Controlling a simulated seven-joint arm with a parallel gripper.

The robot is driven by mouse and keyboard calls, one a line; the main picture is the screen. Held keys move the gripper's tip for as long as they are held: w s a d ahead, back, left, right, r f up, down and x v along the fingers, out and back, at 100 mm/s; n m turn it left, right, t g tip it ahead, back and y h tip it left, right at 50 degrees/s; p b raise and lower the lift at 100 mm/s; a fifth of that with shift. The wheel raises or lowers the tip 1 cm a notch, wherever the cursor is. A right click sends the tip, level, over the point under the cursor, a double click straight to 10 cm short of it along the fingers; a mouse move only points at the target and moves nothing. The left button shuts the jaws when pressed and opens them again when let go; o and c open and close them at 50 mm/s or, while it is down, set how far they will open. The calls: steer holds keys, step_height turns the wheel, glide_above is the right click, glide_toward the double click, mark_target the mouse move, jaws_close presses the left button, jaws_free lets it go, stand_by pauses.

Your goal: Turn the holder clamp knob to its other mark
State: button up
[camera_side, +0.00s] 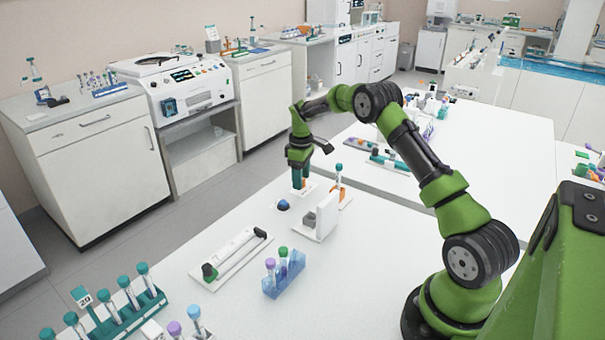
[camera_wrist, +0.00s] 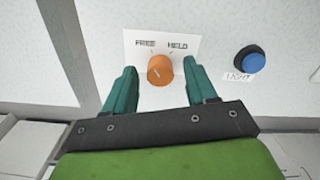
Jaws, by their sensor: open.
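The orange clamp knob (camera_wrist: 160,70) sits on a white plate (camera_wrist: 190,43) marked FREE on the left and HELD on the right in the wrist view. A short dark line on the knob seems to lean up and left, toward FREE, but it is small. My gripper (camera_wrist: 160,66) is open, with one teal finger on each side of the knob and a gap on both sides. In the side view my gripper (camera_side: 300,186) points down at the table's far edge. The fingers largely hide the knob there.
A blue button (camera_wrist: 249,62) stands right of the knob plate in the wrist view. In the side view, a stand with an upright tube (camera_side: 339,181) is close right of my gripper. A white block fixture (camera_side: 325,217) and a tube rack (camera_side: 284,278) stand nearer the camera.

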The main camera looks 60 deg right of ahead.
steer(key=shift+f, duration=0.35)
steer(key=shift+c, duration=0.4)
jaws_close()
steer(key=shift+m, duration=0.3)
steer(key=m, duration=0.9)
steer(key=shift+m, duration=0.4)
steer(key=shift+a+m, duration=0.1)
steer(key=shift+m, duration=1.7)
